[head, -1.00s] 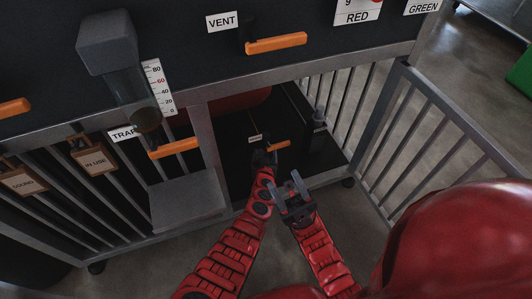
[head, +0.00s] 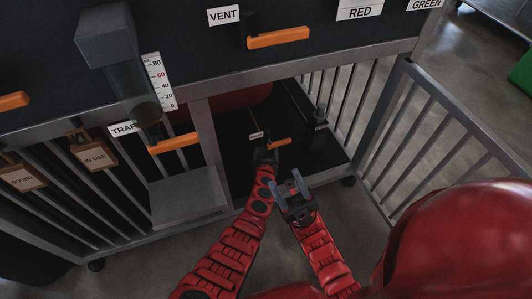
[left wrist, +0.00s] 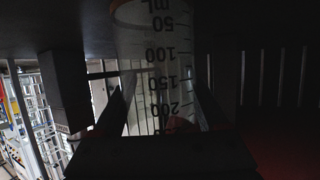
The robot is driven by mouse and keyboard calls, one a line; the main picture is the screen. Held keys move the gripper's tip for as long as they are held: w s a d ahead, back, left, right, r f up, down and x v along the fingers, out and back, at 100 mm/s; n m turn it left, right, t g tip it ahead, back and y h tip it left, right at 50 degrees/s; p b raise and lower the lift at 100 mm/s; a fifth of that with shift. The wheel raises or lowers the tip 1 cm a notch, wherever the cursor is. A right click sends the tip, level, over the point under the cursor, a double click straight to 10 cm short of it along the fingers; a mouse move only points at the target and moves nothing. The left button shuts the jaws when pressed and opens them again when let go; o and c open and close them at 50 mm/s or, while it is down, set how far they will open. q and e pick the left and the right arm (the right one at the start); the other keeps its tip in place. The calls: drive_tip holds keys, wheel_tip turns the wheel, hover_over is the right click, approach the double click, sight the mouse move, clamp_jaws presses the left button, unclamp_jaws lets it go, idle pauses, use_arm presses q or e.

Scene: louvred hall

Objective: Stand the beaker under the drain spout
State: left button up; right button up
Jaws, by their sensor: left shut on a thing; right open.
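In the head view, my left gripper (head: 265,155) reaches into the open cabinet bay, and the beaker is hidden or too dark to make out there. The gripper is just below a small white tag (head: 256,135) and an orange lever (head: 280,142) in the bay. The drain spout cannot be told apart in the dark. My right gripper (head: 291,187) is open and empty, just right of and below the left one.
A barred door (head: 430,130) stands open at the right. A grey step-like block (head: 188,198) is left of the bay. Above are a TRAP lever (head: 173,143) and a VENT lever (head: 278,39). A dark upright fitting (head: 320,125) is at the bay's right.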

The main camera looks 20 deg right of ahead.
use_arm(q)
drive_tip(key=o, duration=1.3)
drive_tip(key=shift+f, duration=0.15)
drive_tip(key=shift+c, duration=0.2)
drive_tip(key=shift+s, duration=0.1)
drive_tip(key=p+v, duration=0.1)
drive_tip(key=v, duration=0.1)
drive_tip(key=p+v, duration=0.2)
drive_tip(key=v, duration=0.1)
drive_tip(key=d+p+v, duration=0.1)
drive_tip(key=p+v, duration=0.1)
drive_tip(key=shift+s+f, duration=0.35)
drive_tip(key=shift+s, duration=0.2)
drive_tip(key=shift+s+p, duration=0.3)
drive_tip(key=shift+s, duration=0.4)
